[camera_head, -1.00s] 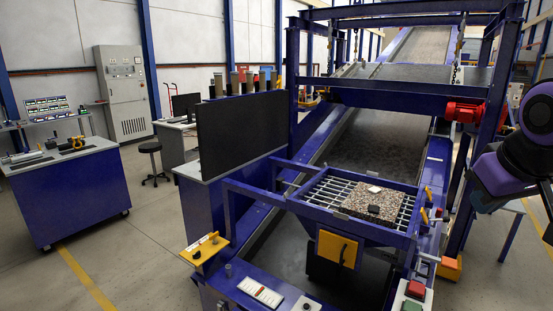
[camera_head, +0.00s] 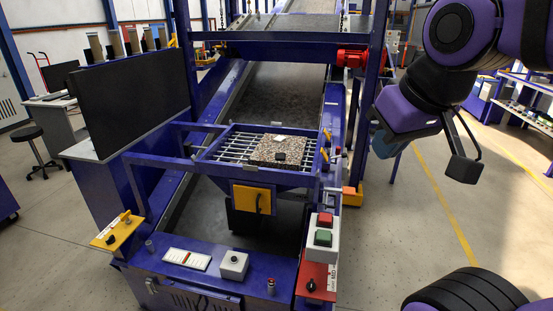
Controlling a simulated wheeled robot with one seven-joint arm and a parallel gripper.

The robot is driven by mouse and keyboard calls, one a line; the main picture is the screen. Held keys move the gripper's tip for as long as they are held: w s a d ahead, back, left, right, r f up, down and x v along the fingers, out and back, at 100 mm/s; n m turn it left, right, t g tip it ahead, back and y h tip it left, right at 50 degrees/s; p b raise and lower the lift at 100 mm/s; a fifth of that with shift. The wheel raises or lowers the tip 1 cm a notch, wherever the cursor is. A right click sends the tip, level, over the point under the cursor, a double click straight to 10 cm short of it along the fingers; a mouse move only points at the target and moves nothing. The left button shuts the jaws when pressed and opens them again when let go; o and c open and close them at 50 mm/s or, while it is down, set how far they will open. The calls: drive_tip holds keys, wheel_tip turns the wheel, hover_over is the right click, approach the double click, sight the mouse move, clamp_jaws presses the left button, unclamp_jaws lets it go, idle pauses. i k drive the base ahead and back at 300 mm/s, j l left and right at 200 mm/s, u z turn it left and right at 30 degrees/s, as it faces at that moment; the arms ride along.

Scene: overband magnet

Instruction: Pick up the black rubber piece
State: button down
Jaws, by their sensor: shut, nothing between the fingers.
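The black rubber piece is probably the small black block (camera_head: 280,156) lying on the front part of a speckled brown-grey slab (camera_head: 262,153). The slab rests on a metal grating in a blue frame on the machine. My purple and black arm is at the right of the picture, apart from the grating and the black block.
A small white piece (camera_head: 285,139) lies at the slab's back. Blue frame posts and a red motor (camera_head: 353,59) stand behind the grating. A black panel (camera_head: 131,99) rises at left. A control box (camera_head: 322,234) stands at front right. Floor is clear at right.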

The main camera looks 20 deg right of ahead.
sight(279, 157)
drive_tip(key=i+l+u, duration=0.2)
drive_tip(key=i+l, duration=0.2)
drive_tip(key=i+l+u, duration=0.15)
drive_tip(key=i+l, duration=0.2)
drive_tip(key=l, duration=0.15)
